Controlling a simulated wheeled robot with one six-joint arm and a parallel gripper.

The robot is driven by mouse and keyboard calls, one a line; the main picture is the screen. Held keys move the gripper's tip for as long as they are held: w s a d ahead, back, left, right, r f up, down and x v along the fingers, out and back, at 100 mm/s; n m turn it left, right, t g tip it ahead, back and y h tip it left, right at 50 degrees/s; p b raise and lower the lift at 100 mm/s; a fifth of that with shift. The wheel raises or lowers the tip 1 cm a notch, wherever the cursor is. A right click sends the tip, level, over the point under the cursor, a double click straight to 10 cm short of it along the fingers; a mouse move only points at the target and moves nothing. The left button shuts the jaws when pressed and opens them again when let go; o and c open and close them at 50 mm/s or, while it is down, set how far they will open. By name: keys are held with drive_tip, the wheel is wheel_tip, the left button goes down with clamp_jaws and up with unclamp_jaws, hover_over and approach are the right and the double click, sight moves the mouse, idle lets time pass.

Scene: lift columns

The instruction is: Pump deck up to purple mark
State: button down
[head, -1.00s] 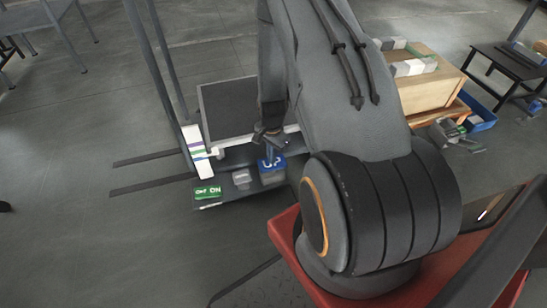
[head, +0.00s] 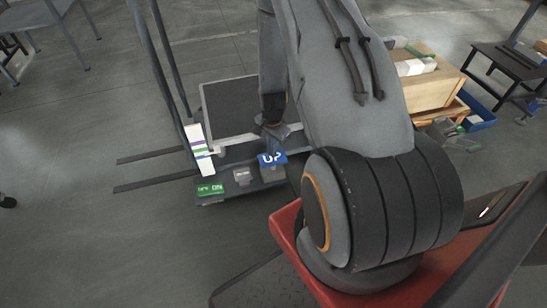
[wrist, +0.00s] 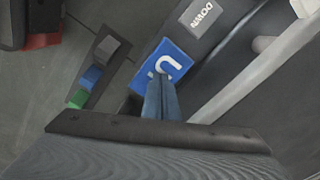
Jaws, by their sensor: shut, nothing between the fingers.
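The deck (head: 230,103) is a dark panel with a pale front edge, beside grey posts. A white scale (head: 199,150) with coloured stripes, purple among them, stands at its left. A pale pointer (head: 217,149) lies close to the stripes; I cannot tell its exact level. The blue UP pad (head: 271,160) and the grey DOWN pad (head: 242,175) are in front of the deck; the wrist view shows both UP (wrist: 172,55) and DOWN (wrist: 201,17). My gripper (wrist: 161,82) is shut and empty, its tips over the UP pad, seemingly touching it.
A green ON/OFF switch (head: 210,189) is left of DOWN. Two dark bars (head: 155,182) lie on the floor at left. A wooden box (head: 437,82) and a blue bin (head: 482,117) stand at right. Floor at left front is clear.

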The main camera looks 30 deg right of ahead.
sight(273, 160)
drive_tip(key=shift+f+b, duration=1.45)
drive_tip(key=shift+f, duration=1.55)
drive_tip(key=shift+r+p, duration=2.15)
drive_tip(key=shift+r, duration=0.9)
drive_tip(key=shift+f, duration=0.1)
drive_tip(key=shift+f+b, duration=1.55)
drive_tip(key=shift+f, duration=1.4)
drive_tip(key=shift+r+p, duration=2.1)
drive_tip(key=shift+r, duration=0.95)
drive_tip(key=shift+f, duration=0.2)
